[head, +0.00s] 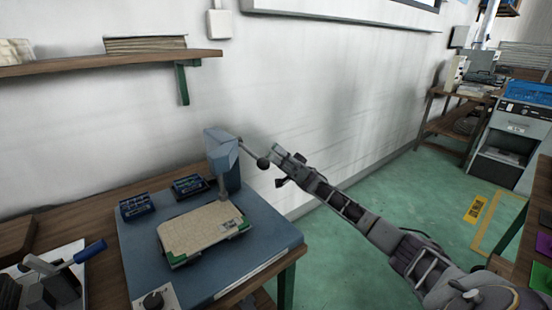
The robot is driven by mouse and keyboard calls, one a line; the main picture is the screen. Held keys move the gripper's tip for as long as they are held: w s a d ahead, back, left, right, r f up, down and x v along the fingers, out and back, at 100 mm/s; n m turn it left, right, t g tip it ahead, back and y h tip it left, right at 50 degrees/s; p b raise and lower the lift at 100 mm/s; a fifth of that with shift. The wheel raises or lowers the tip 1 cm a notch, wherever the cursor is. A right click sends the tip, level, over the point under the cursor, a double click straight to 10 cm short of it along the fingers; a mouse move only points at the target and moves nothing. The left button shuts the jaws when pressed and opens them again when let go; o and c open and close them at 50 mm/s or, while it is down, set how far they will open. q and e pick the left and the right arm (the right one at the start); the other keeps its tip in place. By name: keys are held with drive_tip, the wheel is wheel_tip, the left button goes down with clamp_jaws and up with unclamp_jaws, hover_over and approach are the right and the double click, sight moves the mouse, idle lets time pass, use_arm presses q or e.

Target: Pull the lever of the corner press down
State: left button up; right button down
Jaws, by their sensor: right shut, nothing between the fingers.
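The corner press (224,165) is a blue-grey block standing at the back corner of a blue base plate (265,240) on the bench. Its lever (263,162) is a thin rod ending in a dark round knob, sticking out to the right from the upper body. My right gripper (281,167) is shut and empty, with its tip just right of the knob; I cannot tell whether they touch. A tan panel with green corners (203,229) lies on the plate below the press. My left gripper is not in view.
Two small dark blue trays (136,206) (187,185) sit on the plate behind the panel. A blue-handled tool (86,254) stands at the left. A wooden shelf (95,64) is above. The green floor right of the bench is open.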

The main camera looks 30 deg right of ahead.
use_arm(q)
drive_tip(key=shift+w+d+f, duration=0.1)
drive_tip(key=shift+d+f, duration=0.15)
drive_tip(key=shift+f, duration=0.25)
use_arm(e)
drive_tip(key=shift+a+f, duration=0.15)
drive_tip(key=shift+f, duration=1.15)
use_arm(q)
drive_tip(key=shift+b, duration=0.3)
use_arm(e)
drive_tip(key=shift+f, duration=0.1)
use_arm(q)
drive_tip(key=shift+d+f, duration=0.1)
use_arm(e)
drive_tip(key=shift+f, duration=0.1)
drive_tip(key=shift+w+r, duration=0.15)
drive_tip(key=shift+r, duration=0.15)
drive_tip(key=shift+r, duration=0.1)
drive_tip(key=shift+r, duration=0.1)
